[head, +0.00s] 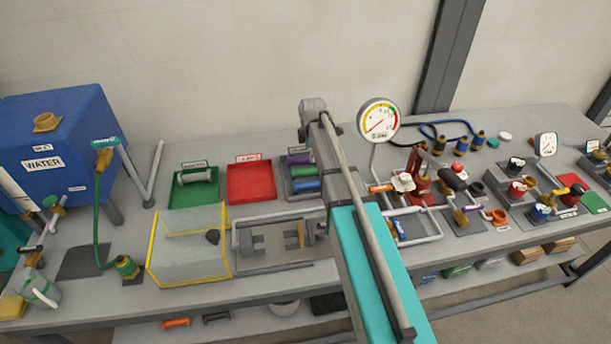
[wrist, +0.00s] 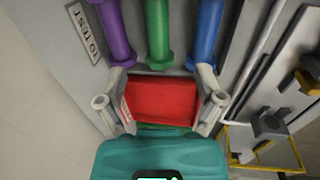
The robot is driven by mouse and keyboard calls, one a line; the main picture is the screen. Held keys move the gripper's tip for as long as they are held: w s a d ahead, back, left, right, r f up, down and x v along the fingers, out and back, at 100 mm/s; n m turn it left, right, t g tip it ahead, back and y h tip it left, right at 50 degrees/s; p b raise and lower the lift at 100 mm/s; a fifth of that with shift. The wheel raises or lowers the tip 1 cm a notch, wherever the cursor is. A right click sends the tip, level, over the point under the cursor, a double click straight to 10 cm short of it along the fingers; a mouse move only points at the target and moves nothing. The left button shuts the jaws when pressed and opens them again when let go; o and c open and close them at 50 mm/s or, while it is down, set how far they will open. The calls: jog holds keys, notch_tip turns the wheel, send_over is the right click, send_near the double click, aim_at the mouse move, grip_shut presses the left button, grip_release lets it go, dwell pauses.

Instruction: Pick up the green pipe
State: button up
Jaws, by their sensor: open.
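The green pipe (head: 302,171) lies in a grey tray (head: 287,190) between the purple pipe (head: 299,160) and the blue pipe (head: 306,185). In the wrist view the green pipe (wrist: 158,28) is upright in the picture at top centre, with a flanged end towards my gripper (wrist: 162,92). My gripper is open, with a finger on each side and no pipe between them. The red tray (wrist: 160,102) shows between and below the fingers. The green pipe lies ahead of the fingertips in the picture. My arm hides the gripper in the head view.
A red tray (head: 251,183) and a green tray (head: 194,192) stand left of the pipe tray. A yellow-edged clear box (head: 187,262) stands in front of them. A gauge (head: 378,120) and its tube rise right of my arm. The wall is behind.

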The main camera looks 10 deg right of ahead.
aim_at(308, 169)
jog(key=shift+w+f+b, duration=0.2)
jog(key=shift+f+b, duration=0.8)
jog(key=shift+f, duration=0.1)
jog(key=shift+w+f+b, duration=0.15)
jog(key=shift+f+b, duration=0.85)
jog(key=shift+f, duration=0.15)
jog(key=shift+w+f+b, duration=0.2)
jog(key=shift+f+b, duration=0.8)
jog(key=shift+f, duration=0.1)
jog(key=shift+w+a+f+b, duration=0.1)
jog(key=shift+w+f+b, duration=0.1)
jog(key=shift+f+b, duration=0.65)
jog(key=shift+w+d+f+b, duration=0.1)
jog(key=shift+w+f+b, duration=0.05)
jog(key=shift+f+b, duration=0.7)
jog(key=shift+w+a+f+b, duration=0.1)
jog(key=shift+w+f+b, duration=0.1)
jog(key=shift+f+b, duration=0.65)
grip_shut()
